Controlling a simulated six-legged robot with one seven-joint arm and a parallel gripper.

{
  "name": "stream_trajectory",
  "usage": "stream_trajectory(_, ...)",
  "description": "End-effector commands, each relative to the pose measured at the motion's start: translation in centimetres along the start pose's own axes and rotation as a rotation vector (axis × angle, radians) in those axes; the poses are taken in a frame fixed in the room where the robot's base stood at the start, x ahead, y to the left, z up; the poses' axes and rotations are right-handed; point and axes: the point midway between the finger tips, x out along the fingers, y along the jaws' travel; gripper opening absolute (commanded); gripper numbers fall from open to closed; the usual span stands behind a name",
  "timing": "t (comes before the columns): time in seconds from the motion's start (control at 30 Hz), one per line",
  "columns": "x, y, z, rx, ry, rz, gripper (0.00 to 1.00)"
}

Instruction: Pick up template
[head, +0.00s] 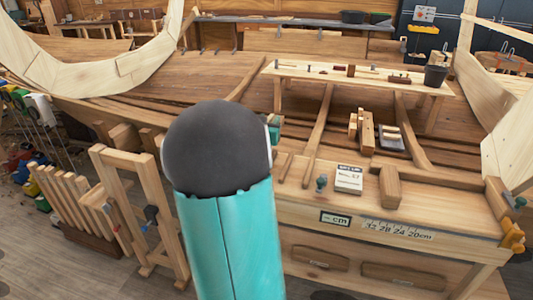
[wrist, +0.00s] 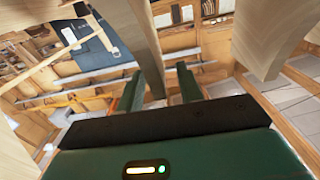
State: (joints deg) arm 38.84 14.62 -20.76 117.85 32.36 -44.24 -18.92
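In the wrist view, my gripper (wrist: 160,70) shows two dark green fingers standing apart, so it is open. A pale, curved wooden piece (wrist: 135,30) comes down from the top and narrows between the fingers. A gap shows on its right side, and I cannot tell whether it lies between the fingers or beyond them. A second broad pale wooden piece (wrist: 270,40) hangs at the upper right, clear of the fingers. Neither is marked, so I cannot tell which thing is the template. In the head view my teal arm hides the middle, and my gripper does not show.
In the head view, a bench (head: 430,219) with a printed ruler bears a white card (head: 349,179) and wooden blocks (head: 390,187). Behind is a plank shelf (head: 310,72) with tools and a dark bucket (head: 435,77). A wooden rack (head: 147,190) stands left. Curved hull timbers (head: 85,78) surround the place.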

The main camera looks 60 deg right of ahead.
Motion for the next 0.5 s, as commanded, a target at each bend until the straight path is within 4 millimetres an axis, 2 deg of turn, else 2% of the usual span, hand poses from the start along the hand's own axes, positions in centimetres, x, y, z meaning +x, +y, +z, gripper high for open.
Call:
stream_trajectory(0.17,-0.01,-0.01,-0.04,0.001,0.0,0.0,0.36)
stream_trajectory(0.33,-0.02,0.0,-0.04,0.001,0.001,0.0,0.03)
stream_trajectory(0.37,-0.02,0.0,-0.04,0.001,0.001,0.0,0.0)
stream_trajectory(0.5,-0.03,0.01,-0.05,0.001,0.001,0.0,0.0)
